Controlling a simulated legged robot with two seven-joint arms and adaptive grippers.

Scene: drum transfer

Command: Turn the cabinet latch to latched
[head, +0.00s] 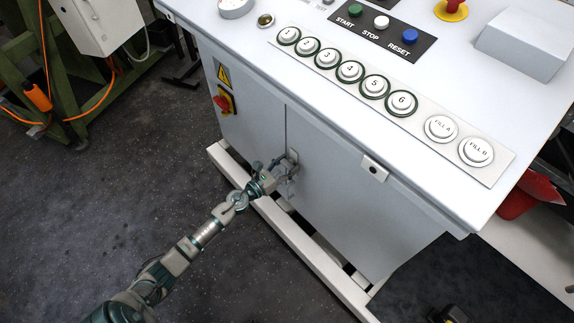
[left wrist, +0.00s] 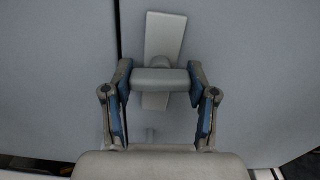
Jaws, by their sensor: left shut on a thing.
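The cabinet latch has a pale upright plate (left wrist: 165,35) on the grey cabinet door, just right of the dark door seam. Its grey handle (left wrist: 160,80) lies crosswise to the plate in the left wrist view. My left gripper (left wrist: 160,88) is shut on the handle, with one blue-padded finger at each end. In the head view my left gripper (head: 286,172) is at the cabinet front, and the latch plate (head: 293,157) shows just above it. The fingers hide most of the handle there. My right gripper is not in view.
The cabinet top (head: 300,85) carries a numbered button strip (head: 350,72) and a start-stop-reset panel (head: 382,28). A red rotary switch (head: 222,103) sits left of the latch on the front. A pale base rail (head: 290,233) runs along the cabinet's foot.

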